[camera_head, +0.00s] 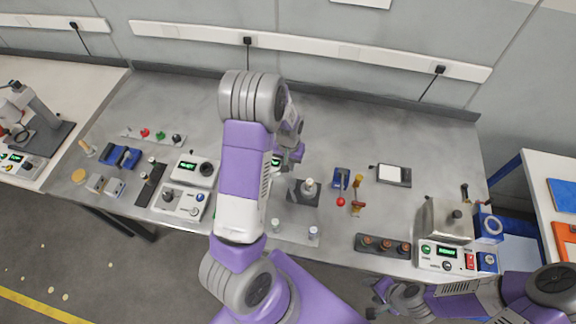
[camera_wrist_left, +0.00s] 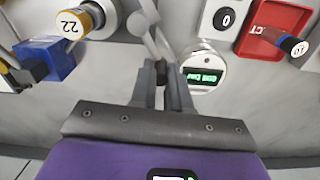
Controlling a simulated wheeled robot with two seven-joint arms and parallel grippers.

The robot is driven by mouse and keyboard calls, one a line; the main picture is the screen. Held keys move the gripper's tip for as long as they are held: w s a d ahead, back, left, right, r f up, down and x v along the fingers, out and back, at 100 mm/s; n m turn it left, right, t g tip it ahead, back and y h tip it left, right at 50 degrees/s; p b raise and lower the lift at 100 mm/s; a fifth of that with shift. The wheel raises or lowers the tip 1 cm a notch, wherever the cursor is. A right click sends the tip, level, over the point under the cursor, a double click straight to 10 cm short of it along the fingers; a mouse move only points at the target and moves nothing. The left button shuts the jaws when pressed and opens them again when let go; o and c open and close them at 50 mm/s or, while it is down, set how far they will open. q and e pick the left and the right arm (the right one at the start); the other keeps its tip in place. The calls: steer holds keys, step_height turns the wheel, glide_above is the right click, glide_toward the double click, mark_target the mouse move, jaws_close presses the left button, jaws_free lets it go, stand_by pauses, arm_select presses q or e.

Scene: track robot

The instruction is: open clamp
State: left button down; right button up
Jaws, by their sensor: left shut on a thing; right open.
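My left gripper (camera_head: 293,158) is over the middle of the bench, partly hidden behind my own left arm. In the left wrist view its fingers (camera_wrist_left: 167,82) are closed around a small dark piece (camera_wrist_left: 171,75). A pale grey jointed bar (camera_wrist_left: 147,28) rises just beyond the fingertips; it looks like part of the clamp, but I cannot tell how it connects to the held piece. I cannot make out the clamp clearly in the head view. My right gripper (camera_head: 385,297) is open and empty at the front edge, low on the right.
In the left wrist view a blue block (camera_wrist_left: 48,60) and a yellow-banded cylinder (camera_wrist_left: 78,22) stand left, a round green-lit display (camera_wrist_left: 205,74) and a red holder (camera_wrist_left: 272,30) right. A metal box (camera_head: 441,219) stands at the bench's right. The back strip is clear.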

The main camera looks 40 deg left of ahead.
arm_select(q)
steer(key=shift+w+d+f+m+b, duration=0.2)
steer(key=shift+d+m+b, duration=0.15)
steer(key=shift+m, duration=0.75)
steer(key=shift+d, duration=0.1)
steer(key=c, duration=1.2)
jaws_free()
steer(key=shift+o, duration=0.5)
steer(key=shift+w+r, duration=0.1)
step_height(320, 180, up, 8)
steer(key=shift+f+p, duration=0.25)
steer(key=shift+p, duration=0.1)
